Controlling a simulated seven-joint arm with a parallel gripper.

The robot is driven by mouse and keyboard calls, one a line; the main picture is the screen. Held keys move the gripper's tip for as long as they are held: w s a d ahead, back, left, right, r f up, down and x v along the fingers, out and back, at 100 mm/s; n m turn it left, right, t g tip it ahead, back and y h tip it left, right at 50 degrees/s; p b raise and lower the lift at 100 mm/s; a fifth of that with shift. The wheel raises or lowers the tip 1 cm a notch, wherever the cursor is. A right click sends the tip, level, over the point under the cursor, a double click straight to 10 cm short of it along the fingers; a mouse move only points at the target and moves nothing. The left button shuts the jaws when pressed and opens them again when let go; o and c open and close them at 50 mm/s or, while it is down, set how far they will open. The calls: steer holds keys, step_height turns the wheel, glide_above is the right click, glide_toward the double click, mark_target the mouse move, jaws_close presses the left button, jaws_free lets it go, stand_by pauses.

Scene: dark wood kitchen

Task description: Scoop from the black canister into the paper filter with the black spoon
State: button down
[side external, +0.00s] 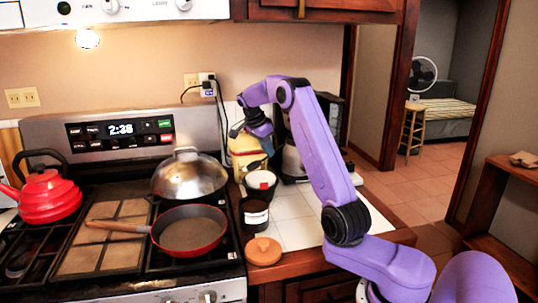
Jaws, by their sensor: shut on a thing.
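A dark canister (254,217) with a pale rim stands open on the white tiled counter, beside the stove. My gripper (243,129) is above and behind both, pointing down and to the left in front of a yellowish container. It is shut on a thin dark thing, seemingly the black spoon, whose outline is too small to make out. The canister's contents cannot be told.
A round terracotta-coloured lid (263,251) lies at the counter's front. The yellowish container (247,155) and a coffee machine (294,160) stand behind. Left on the stove are a red pan (190,232), a domed pan (188,178) and a red kettle (48,195). Tiles right of the canister are clear.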

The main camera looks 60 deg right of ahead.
steer(key=s+a+m+g+h, duration=0.2)
steer(key=s+a+m+g, duration=0.3)
steer(key=a, duration=0.7)
steer(key=shift+a+f+t, duration=0.6)
steer(key=shift+a+f, duration=0.2)
steer(key=shift+f, duration=2.65)
step_height(320, 180, up, 7)
steer(key=s+d+t+y, duration=0.2)
steer(key=shift+f+n+y, duration=0.15)
steer(key=shift+n+y, duration=0.25)
